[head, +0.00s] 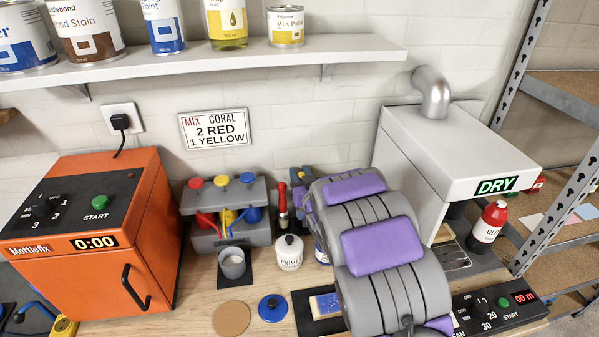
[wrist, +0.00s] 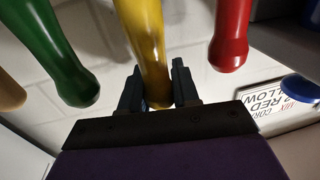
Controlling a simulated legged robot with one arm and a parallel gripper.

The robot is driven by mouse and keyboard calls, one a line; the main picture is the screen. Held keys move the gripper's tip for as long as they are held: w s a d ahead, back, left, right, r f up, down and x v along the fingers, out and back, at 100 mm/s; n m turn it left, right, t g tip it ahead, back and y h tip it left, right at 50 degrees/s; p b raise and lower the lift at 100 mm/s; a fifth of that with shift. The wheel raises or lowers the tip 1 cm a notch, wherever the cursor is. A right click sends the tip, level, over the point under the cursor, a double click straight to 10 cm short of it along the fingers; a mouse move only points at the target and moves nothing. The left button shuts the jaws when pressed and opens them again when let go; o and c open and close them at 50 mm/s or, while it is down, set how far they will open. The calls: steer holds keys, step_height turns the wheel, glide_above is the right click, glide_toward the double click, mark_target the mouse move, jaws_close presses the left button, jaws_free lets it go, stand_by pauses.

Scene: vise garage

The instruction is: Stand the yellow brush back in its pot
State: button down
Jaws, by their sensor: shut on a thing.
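In the wrist view the yellow brush (wrist: 150,40) shows as a smooth yellow handle between the two dark fingers of my gripper (wrist: 157,80), which are shut on it. Its lower end lies between the fingers; the bristles are out of view. A green handle (wrist: 60,55) is to its left and a red handle (wrist: 232,35) to its right, both apart from the fingers. In the head view my purple and grey arm covers most of the gripper's area; a red handle (head: 282,197) shows left of it. The pot cannot be made out, nor whether the brush stands in it.
A white primer jar (head: 289,253), a grey cup (head: 232,263) and a dispenser with coloured levers (head: 226,207) stand left of my arm. An orange machine (head: 95,240) is at far left. A grey DRY box (head: 430,150) and red bottle (head: 489,222) are right. A shelf (head: 210,66) runs above.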

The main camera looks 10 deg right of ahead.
steer(key=c, duration=0.8)
jaws_free()
steer(key=shift+o, duration=0.2)
steer(key=shift+s+f, duration=0.1)
steer(key=shift+s, duration=0.05)
